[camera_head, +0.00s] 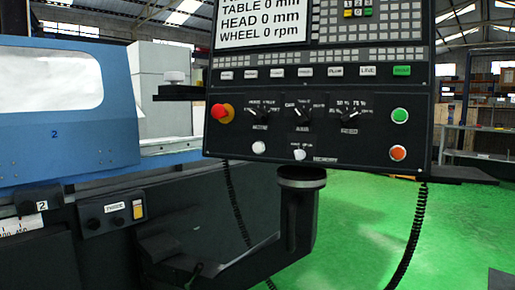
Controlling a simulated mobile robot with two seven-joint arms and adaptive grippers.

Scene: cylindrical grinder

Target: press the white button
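A round white button (259,147) sits at the lower left of the black control panel (225,165), below the red emergency stop knob (221,112). Another small white control (299,154) is to its right, beneath a small label; I cannot tell whether it is a button or a switch. Nothing covers the white button. Neither of my grippers is in this view.
The panel also carries dark rotary knobs, a green button (400,115), an orange button (397,152) and a screen (262,22). A pedestal arm (302,205) supports it. A blue machine (70,130) stands at left. Green floor (370,230) is open at right.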

